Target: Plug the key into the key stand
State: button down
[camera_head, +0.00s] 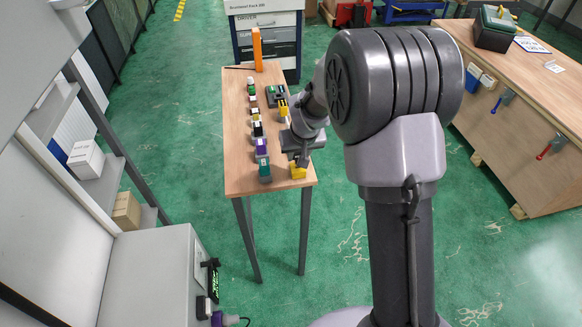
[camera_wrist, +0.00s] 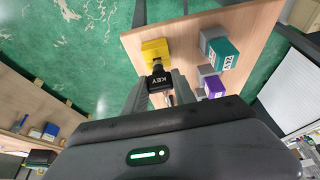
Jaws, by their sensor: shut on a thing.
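The black key (camera_wrist: 160,79), lettered "KEY", is between the fingers of my gripper (camera_wrist: 161,88) in the wrist view, and the gripper is shut on it. A yellow block (camera_wrist: 155,49), which looks like the key stand, is right in front of the key. The key's front end meets or overlaps the block in the picture; I cannot tell how deep it sits. In the head view, the yellow block (camera_head: 298,171) stands at the table's near right corner, with my gripper (camera_head: 301,157) just over it. The key is hidden there.
A teal-and-grey block (camera_wrist: 222,52) and a purple block (camera_wrist: 212,84) stand beside the yellow block. A row of several small blocks runs along the wooden table (camera_head: 238,178), with an orange upright piece (camera_head: 257,50) at its far end. The table's near edge is close.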

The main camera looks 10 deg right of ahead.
jog(key=shift+f+b, duration=0.65)
jog(key=shift+f, duration=0.2)
jog(key=c, duration=0.9)
grip_release()
jog(key=shift+c, duration=0.2)
jog(key=shift+r, duration=0.15)
jog(key=shift+w+r+p, duration=0.1)
jog(key=shift+r+p, duration=1.15)
jog(key=shift+r, duration=0.45)
jog(key=shift+f, duration=0.1)
